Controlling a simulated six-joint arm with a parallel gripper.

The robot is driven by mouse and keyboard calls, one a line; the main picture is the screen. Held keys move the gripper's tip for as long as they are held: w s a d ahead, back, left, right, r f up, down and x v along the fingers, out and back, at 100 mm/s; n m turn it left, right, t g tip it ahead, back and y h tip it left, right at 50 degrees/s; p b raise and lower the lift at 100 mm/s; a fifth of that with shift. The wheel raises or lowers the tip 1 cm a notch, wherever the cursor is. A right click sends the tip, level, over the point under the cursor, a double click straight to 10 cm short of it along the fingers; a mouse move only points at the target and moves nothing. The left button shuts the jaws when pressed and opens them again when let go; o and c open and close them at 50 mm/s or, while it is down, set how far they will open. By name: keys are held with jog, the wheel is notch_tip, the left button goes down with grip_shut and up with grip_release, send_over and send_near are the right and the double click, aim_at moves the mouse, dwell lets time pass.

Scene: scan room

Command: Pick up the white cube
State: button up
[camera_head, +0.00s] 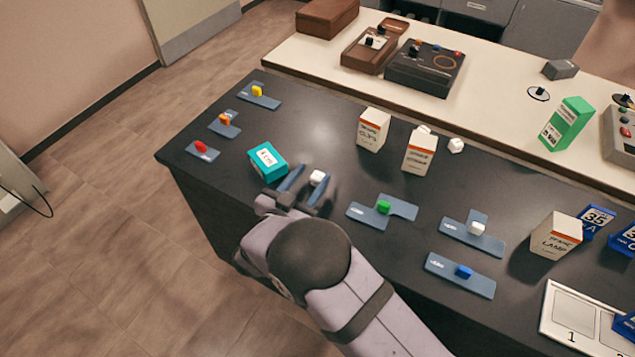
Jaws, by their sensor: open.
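A small white cube (317,178) sits on the dark tabletop (330,240) at left of centre. My gripper (316,175) is open, with its two blue-grey fingers reaching over the table. From this view the cube appears between the fingertips, with a finger to either side. I cannot tell whether either finger touches it. Another white cube (477,228) sits on a blue-grey plate (460,237) at the right. A white faceted block (456,145) lies near the cartons at the back.
A teal box (267,161) stands close to the left finger. Two cartons (373,130) (420,152) stand behind. Plates with a green block (383,207) and a blue block (464,272) lie to the right. Yellow, orange and red pieces sit on plates at the left.

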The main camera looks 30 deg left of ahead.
aim_at(315, 180)
jog(key=shift+t+h, duration=0.5)
jog(key=shift+h, duration=0.1)
jog(key=s, duration=0.2)
jog(key=s+f, duration=0.1)
jog(key=s, duration=0.1)
jog(key=shift+d, duration=0.15)
jog(key=shift+w, duration=0.9)
jog(key=shift+w+f+p, duration=0.2)
jog(key=shift+w+p, duration=0.15)
jog(key=shift+w, duration=0.55)
jog(key=shift+w+f+p, duration=0.15)
jog(key=shift+w+p, duration=0.15)
jog(key=shift+w, duration=0.6)
jog(key=shift+w+f+p, duration=0.2)
jog(key=shift+w+p, duration=0.15)
jog(key=shift+w, duration=0.55)
jog(key=c, duration=1.1)
